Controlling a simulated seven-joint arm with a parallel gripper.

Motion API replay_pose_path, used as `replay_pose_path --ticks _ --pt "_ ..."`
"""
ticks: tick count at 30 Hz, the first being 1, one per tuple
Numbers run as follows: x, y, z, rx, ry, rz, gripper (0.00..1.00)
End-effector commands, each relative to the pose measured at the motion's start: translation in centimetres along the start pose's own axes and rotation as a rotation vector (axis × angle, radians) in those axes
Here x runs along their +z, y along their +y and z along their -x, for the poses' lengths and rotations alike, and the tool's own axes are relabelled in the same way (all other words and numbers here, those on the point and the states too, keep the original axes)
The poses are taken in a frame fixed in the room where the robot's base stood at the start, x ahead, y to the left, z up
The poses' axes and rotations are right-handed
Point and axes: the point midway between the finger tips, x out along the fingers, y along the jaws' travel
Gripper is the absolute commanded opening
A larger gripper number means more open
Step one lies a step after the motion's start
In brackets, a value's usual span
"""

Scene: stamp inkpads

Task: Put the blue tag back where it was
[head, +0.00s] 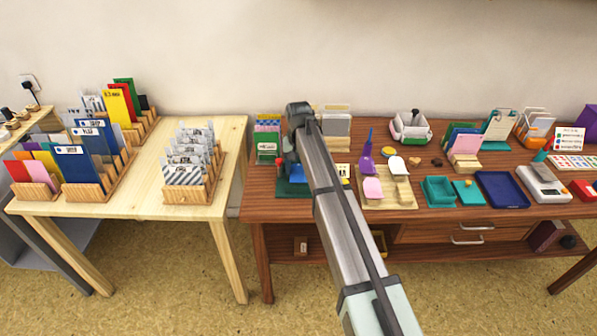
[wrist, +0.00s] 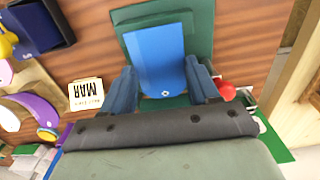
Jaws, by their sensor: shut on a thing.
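The blue tag (wrist: 157,55) is a flat plate with rounded corners near my gripper and a small pale mark there. My gripper (wrist: 162,82) is shut on it, one dark blue finger at each side. Behind the tag in the wrist view lies a dark green board or mat (wrist: 205,22) on the brown table; I cannot tell whether the tag touches it. In the head view my gripper (head: 291,158) is over the left part of the brown table, above the green mat (head: 290,188).
A block reading MAR (wrist: 86,95) and a red round thing (wrist: 228,90) are close to the fingers. A green card holder (head: 267,148) stands left of my gripper. Stamps on a wooden tray (head: 405,192) stand to the right. The pale table (head: 150,205) holds card racks.

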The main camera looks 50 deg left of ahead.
Motion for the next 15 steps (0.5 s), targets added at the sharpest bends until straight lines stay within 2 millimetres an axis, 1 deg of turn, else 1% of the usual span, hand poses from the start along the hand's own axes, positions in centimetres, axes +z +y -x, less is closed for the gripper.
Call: replay_pose_path --ticks 1,3,9,15 --pt "-0.1 0.0 1.0 0.000 0.002 0.000 0.32" --pt "-0.1 0.0 2.3 0.000 0.003 0.000 0.32" --pt "-0.1 0.0 5.6 0.000 0.001 0.000 0.32" --pt "-0.1 0.0 7.6 0.001 0.001 0.000 0.32"
